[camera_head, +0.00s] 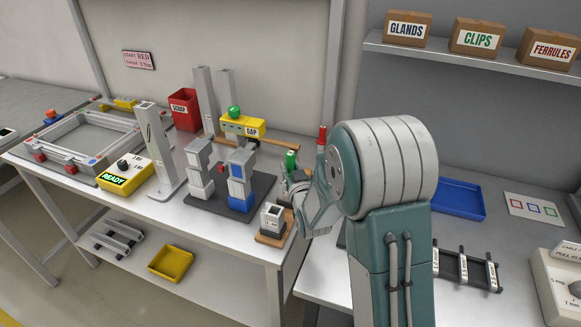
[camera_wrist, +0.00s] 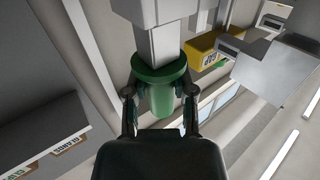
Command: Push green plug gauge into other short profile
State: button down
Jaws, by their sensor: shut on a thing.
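The green plug gauge (camera_wrist: 162,98) is held between both fingers of my gripper (camera_wrist: 161,118) in the wrist view. Its wide green flange meets a grey square-section piece (camera_wrist: 158,45), in line with it. I cannot tell whether that piece is a profile or part of the gauge. In the head view the gauge's green top (camera_head: 291,158) shows above my gripper (camera_head: 291,184), and its lower part is hidden. A short profile (camera_head: 272,216) with an open top stands on a wooden base, just left of and nearer than my gripper.
Grey and blue-and-grey blocks (camera_head: 240,180) stand on a dark plate left of my gripper. A yellow box marked GAP (camera_head: 242,126) carries a green dome behind them. A red-topped item (camera_head: 322,135) stands close to my arm. A blue tray (camera_head: 459,198) lies right.

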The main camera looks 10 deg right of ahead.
jog(key=shift+f, duration=1.65)
dwell(1.7)
jog(key=shift+c, duration=1.9)
grip_release()
jog(key=s, duration=1.2)
jog(key=shift+d, duration=0.2)
jog(key=shift+w, duration=0.1)
